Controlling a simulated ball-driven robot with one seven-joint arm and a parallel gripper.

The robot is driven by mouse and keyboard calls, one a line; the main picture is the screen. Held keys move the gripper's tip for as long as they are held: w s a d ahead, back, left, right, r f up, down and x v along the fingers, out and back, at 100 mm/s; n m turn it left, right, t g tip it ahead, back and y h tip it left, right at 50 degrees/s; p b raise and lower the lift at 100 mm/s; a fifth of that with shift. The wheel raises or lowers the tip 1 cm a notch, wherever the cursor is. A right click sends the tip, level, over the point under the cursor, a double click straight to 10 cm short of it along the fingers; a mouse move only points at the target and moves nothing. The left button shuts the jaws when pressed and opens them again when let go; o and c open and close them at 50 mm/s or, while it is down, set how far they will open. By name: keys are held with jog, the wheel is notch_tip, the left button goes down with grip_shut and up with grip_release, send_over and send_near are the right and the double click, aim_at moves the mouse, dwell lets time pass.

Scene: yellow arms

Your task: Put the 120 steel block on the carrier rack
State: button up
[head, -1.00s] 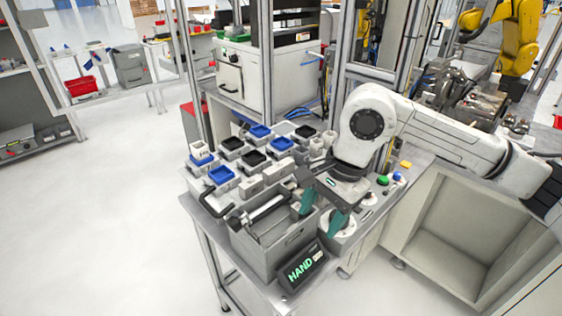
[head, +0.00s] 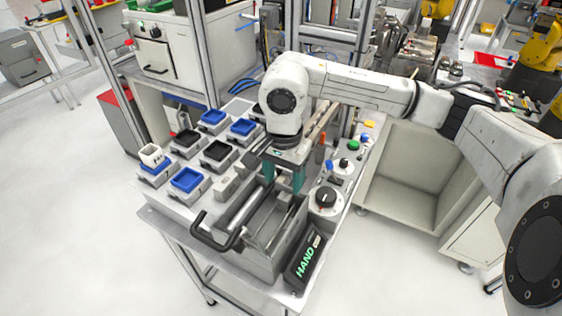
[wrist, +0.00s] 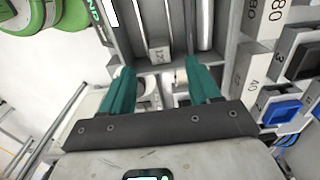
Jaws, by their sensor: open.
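A small pale steel block (wrist: 158,52) with a label that looks like 120, partly hard to read, sits inside a grey open box (head: 262,262) with a black handle. The box also holds long metal bars. My gripper (head: 283,186) points down over the back end of this box. In the wrist view its two teal fingers (wrist: 157,72) are apart, with nothing held between them, and the labelled block shows just beyond the fingertips. No label in view names the carrier rack, so I cannot tell for sure whether it is this box.
Several blue and black square trays (head: 187,180) stand in rows on the left of the bench. Blocks marked 80 (wrist: 265,18) and 40 (wrist: 254,82) stand beside the box. A dial panel (head: 326,200) and a HAND display (head: 304,262) border it on the right.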

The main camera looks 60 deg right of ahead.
aim_at(284, 198)
jog(key=shift+f+p, duration=0.7)
jog(key=shift+f, duration=2.9)
jog(key=shift+s, duration=0.1)
grip_shut()
jog(key=shift+r+p, duration=1.15)
jog(key=shift+r, duration=2.65)
